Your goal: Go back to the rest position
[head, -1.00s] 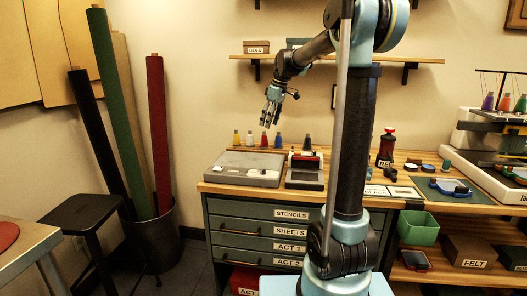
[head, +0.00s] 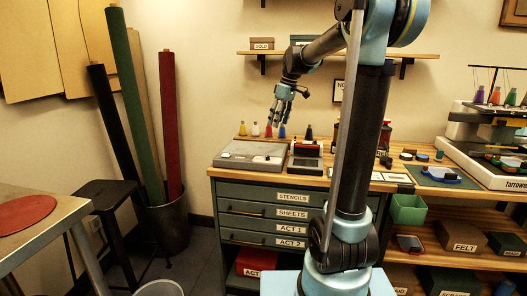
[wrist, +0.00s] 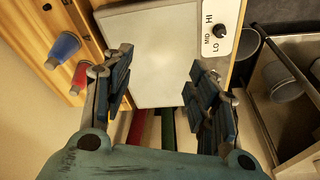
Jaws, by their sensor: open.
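Drawers (head: 262,210) labelled STENCILS and SHEETS are under the table. A wall shelf (head: 400,54) hangs behind my arm. Fabric rolls in a bin (head: 170,228) and a black stool (head: 108,192) stand left.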

